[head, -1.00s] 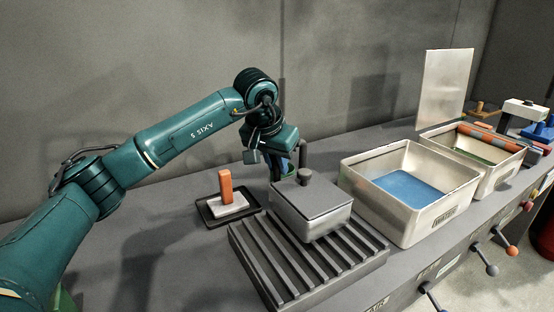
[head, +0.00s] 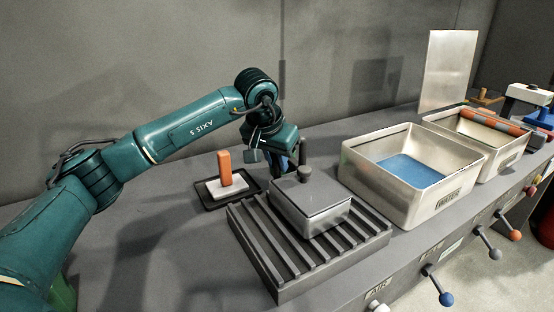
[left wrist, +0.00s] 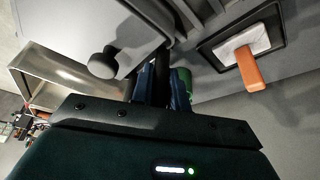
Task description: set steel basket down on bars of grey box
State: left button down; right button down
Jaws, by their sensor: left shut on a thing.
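The steel basket (head: 312,213), a box with a flat grey lid and a dark knob, is over the middle of the bars of the grey box (head: 268,266). It looks level and on or very near the bars; I cannot tell if it touches. My left gripper (head: 283,166) is at its back edge, shut on its dark upright handle (head: 303,153). In the left wrist view the basket's lid (left wrist: 70,32) is at upper left and the blue fingers (left wrist: 179,90) are at the handle. The exact grip is partly hidden. My right gripper is not in view.
A black tray (head: 250,187) with a white block and orange handle (head: 224,167) is left of the bars. A steel water tub (head: 452,186) stands close on the right, with another open tub (head: 511,153) beyond. Levers with coloured knobs (head: 446,299) line the front edge.

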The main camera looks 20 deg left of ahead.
pick_arm(q)
jog(key=shift+f+b, duration=0.4)
jog(key=shift+f, duration=0.1)
jog(key=c, duration=1.4)
grip_release()
jog(key=shift+c, duration=0.2)
jog(key=shift+o, duration=0.8)
jog(key=shift+f, duration=0.1)
jog(key=b+v, duration=0.1)
jog(key=v, duration=1.2)
